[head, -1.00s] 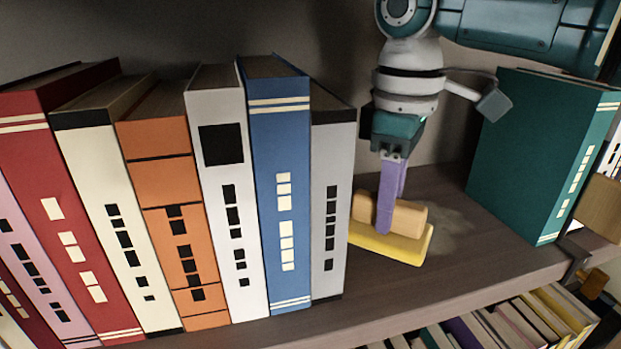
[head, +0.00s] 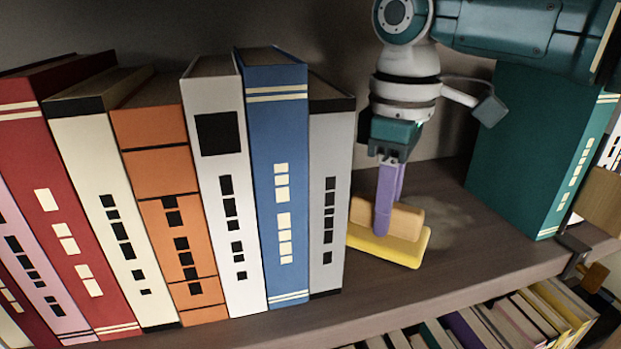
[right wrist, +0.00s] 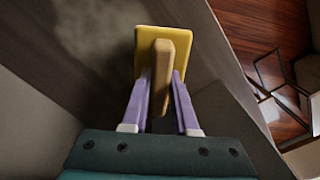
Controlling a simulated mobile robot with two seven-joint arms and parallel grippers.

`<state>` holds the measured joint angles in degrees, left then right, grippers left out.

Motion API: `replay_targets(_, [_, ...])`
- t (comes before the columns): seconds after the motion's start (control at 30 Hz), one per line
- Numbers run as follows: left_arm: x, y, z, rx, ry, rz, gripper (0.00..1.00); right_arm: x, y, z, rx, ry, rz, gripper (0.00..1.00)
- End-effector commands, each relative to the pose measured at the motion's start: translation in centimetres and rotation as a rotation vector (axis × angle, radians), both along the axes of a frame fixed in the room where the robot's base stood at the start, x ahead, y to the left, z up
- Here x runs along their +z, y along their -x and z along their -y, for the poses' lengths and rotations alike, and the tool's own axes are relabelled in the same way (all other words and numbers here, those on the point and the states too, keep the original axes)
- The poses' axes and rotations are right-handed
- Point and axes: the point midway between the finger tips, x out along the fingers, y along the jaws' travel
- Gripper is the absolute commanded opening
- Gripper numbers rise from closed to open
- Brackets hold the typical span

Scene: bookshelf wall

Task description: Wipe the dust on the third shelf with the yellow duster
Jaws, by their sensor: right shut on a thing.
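The yellow duster (head: 385,247) has a tan block handle (head: 408,222) and rests on the brown shelf (head: 490,265), just right of the grey book. My right gripper (head: 384,230) comes down from above, and its purple fingers are shut on the handle. In the right wrist view the duster (right wrist: 179,38) shows between the fingers (right wrist: 160,105). A pale dust patch (head: 448,236) lies on the shelf to the right of the duster, and dust (right wrist: 92,40) also shows in the right wrist view. My left gripper is not in view.
A row of upright books ends at the grey book (head: 330,200), close left of the duster. A teal book (head: 535,150) stands to the right of the dust. A lower shelf holds several books (head: 480,325). The shelf's front edge is near the duster.

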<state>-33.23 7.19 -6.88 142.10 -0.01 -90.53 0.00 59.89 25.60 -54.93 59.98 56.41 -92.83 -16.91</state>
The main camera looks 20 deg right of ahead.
Motion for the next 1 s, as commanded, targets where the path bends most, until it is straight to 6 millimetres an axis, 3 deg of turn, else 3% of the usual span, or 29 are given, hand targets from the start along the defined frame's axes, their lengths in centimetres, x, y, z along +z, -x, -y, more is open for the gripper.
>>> replay_targets(0.4, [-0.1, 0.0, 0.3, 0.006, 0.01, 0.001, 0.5, -0.5, 0.0, 0.2, -0.001, 0.001, -0.001, 0.0])
replay_targets(0.7, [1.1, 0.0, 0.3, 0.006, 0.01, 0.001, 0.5, -0.3, 0.2, 2.8, -0.003, 0.0, -0.001, 0.0])
replay_targets(1.0, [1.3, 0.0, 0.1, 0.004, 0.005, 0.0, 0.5, -0.4, 0.3, 4.1, -0.001, 0.001, -0.002, 0.0])
